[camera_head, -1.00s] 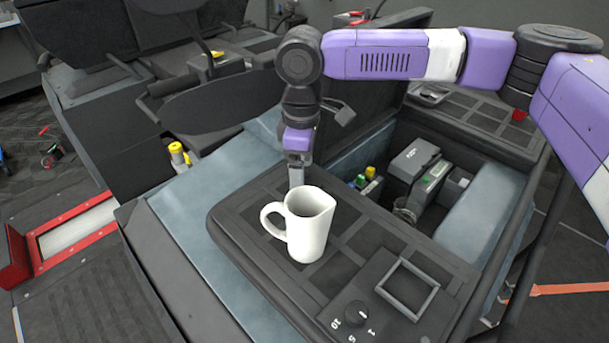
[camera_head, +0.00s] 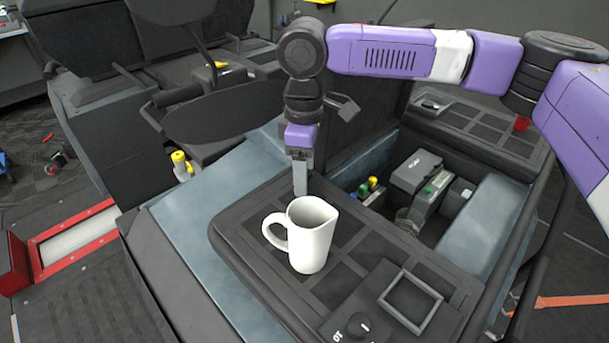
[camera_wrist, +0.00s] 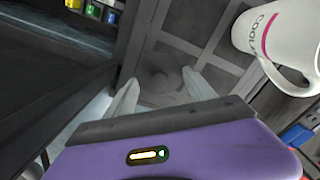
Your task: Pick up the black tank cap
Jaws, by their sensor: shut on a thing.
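The black tank cap (camera_wrist: 163,80) is a dark round shape between the fingertips in the wrist view, hard to tell from the dark panel around it. My gripper (camera_wrist: 160,92) points down and is shut on the cap, one pale finger on each side. In the head view my gripper (camera_head: 301,186) is just behind the white mug (camera_head: 311,240), and the cap cannot be seen there. How far the cap is from the panel is unclear.
The white mug (camera_wrist: 280,40) stands upright close by on the dark gridded panel (camera_head: 240,240). A numbered dial (camera_head: 362,326) and a square frame (camera_head: 411,300) are on the panel's front. An open bay with a grey box (camera_head: 416,170) lies to the right.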

